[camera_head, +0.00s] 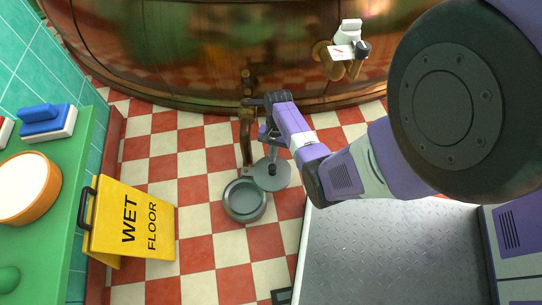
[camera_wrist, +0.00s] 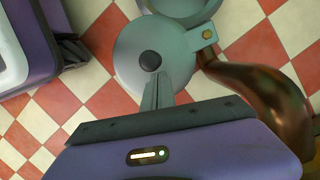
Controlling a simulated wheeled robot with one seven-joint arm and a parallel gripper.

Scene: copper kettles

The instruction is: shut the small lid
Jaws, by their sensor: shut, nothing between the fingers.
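The small lid (camera_head: 281,182) is a flat grey disc beside a round grey opening (camera_head: 244,202), whose dark inside shows in the head view. In the wrist view the lid (camera_wrist: 130,52) has a black knob (camera_wrist: 150,60), and part of the opening's rim (camera_wrist: 209,10) shows at the top edge. A bracket with a brass bolt (camera_wrist: 207,35) sits by the lid and rim. My gripper (camera_wrist: 160,76) is shut and empty, its fingertips over the lid close to the knob. I cannot tell whether they touch it. It also shows in the head view (camera_head: 271,165).
A copper pipe (camera_wrist: 270,88) runs close to the lid's right in the wrist view. A large copper kettle (camera_head: 190,50) fills the back. A yellow wet-floor sign (camera_head: 135,220) stands left, beside a green counter (camera_head: 62,185). A grey metal platform (camera_head: 390,255) lies at right. Checkered floor is between.

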